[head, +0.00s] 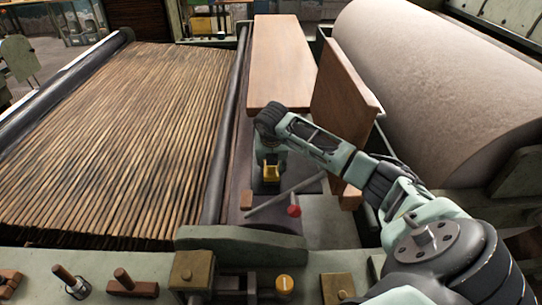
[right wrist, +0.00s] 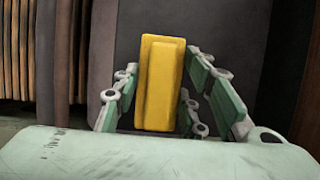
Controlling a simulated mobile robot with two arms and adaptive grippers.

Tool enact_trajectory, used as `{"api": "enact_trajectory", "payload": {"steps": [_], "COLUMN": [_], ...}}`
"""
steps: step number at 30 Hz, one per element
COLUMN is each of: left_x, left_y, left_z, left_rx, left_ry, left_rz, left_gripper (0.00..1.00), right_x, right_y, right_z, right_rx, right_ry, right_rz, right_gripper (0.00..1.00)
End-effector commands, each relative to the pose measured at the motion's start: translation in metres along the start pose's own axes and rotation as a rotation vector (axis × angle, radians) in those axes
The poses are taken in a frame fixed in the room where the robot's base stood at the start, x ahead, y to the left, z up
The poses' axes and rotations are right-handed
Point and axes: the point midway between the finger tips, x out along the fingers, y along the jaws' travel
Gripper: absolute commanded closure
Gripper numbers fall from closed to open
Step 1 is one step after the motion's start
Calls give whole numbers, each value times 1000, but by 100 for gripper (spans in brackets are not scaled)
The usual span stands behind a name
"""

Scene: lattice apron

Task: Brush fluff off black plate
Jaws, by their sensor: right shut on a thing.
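My right gripper (head: 270,160) reaches down over the narrow dark strip beside the slatted apron. It is shut on a yellow block-like thing (head: 271,174), probably the brush. In the right wrist view the yellow thing (right wrist: 161,82) stands between the fingers; any bristles are hidden. A dark flat patch (head: 308,184), perhaps the black plate, shows just right of the gripper. I cannot make out any fluff on it. My left gripper is not in view.
An upright brown board (head: 342,108) and a large pale roller (head: 440,85) stand at right. The slatted apron (head: 110,140) fills the left. A wooden board (head: 281,60) lies behind.

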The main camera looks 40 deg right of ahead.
Motion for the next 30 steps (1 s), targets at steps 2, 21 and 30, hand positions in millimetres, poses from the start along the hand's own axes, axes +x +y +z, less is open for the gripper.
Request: {"api": "enact_trajectory", "payload": {"steps": [2, 21, 30], "left_x": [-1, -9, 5], "left_y": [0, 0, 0], "left_z": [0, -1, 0], "left_rx": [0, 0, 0], "left_ry": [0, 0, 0], "left_rz": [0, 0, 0], "left_gripper": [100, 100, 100], "right_x": [-2, -13, -5], "right_y": [0, 0, 0], "right_z": [-2, -39, -31], "right_rx": [0, 1, 2], "right_ry": [-1, -1, -1], "right_rz": [0, 0, 1], "right_gripper": [82, 82, 82]}}
